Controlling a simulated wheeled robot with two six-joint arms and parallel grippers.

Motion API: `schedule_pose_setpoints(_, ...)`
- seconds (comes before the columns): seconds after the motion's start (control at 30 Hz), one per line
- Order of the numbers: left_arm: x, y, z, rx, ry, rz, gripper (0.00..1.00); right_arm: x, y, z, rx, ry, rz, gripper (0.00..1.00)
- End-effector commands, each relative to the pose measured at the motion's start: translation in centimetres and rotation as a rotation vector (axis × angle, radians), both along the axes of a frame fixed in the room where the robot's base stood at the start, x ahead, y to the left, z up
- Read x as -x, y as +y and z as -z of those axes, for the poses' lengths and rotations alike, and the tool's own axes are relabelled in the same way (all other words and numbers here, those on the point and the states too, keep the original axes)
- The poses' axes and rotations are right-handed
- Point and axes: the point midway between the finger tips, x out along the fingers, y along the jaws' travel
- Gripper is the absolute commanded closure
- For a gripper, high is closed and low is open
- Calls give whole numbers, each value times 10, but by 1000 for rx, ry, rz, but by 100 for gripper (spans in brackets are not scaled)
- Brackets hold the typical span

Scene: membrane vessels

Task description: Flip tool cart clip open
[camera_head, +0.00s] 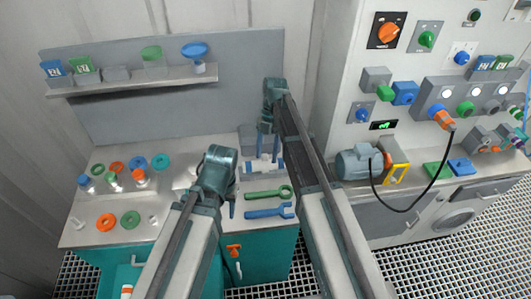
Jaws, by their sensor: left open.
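The teal tool cart (265,262) stands at the front of the bench. An orange clip (233,252) sits on its front face, with a dark cord-like line hanging below it. I cannot tell the clip's exact position from here. My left gripper (232,206) is above the clip and apart from it, over the cart's top. It is open and its fingers are partly hidden by its own wrist. My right gripper (267,150) points down over the back of the bench, its fingers apart, near a blue-and-white fitting (263,166).
A green wrench (268,192) and a blue wrench (268,211) lie on the cart's top. Coloured rings and small bottles stand at left. A motor (357,163) and control panel are at right.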

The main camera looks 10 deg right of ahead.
Motion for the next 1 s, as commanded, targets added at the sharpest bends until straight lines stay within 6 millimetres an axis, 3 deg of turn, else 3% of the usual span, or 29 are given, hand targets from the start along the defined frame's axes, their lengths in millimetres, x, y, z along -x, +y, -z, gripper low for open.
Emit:
schedule_pose_setpoints(0.57,0,0,-6,0,0,0,50,-4,1,-6,-2,-5,-1,40)
schedule_pose_setpoints(0.77,0,0,-25,0,0,1,50,-11,-2,-24,-2,-5,-1,40)
schedule_pose_setpoints(1.0,0,0,-60,0,0,2,50,-25,-8,-60,-2,-5,-2,40)
